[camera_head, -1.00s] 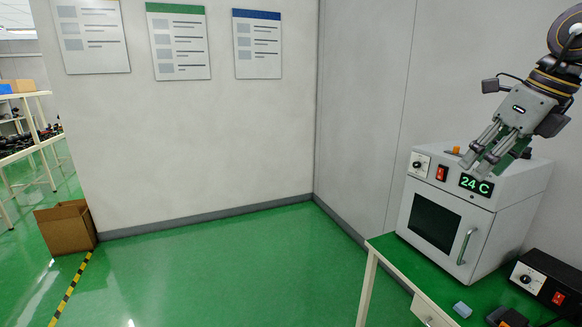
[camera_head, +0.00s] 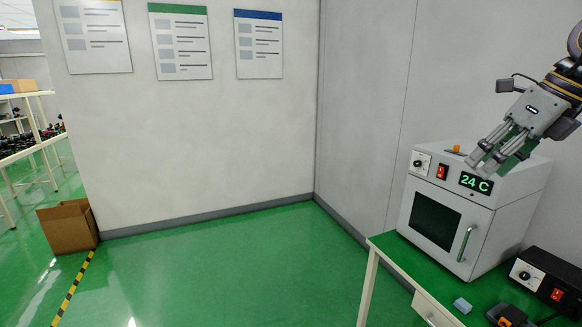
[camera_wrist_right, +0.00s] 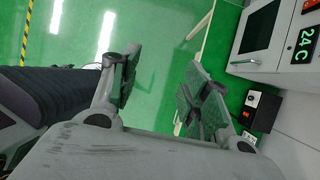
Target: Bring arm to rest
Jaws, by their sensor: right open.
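My right gripper (camera_head: 489,163) is in the upper right of the head view, in front of the top of a white oven. In the right wrist view its two fingers (camera_wrist_right: 158,92) stand apart with nothing between them but green floor. My left gripper does not show in the head view.
The white oven (camera_head: 480,235) reads 24 C and stands on a green-topped table (camera_head: 390,250). A black control box (camera_head: 545,280) and a small blue block (camera_head: 462,305) are on the table. A cardboard box (camera_head: 67,228) is on the floor at left. The middle floor is clear.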

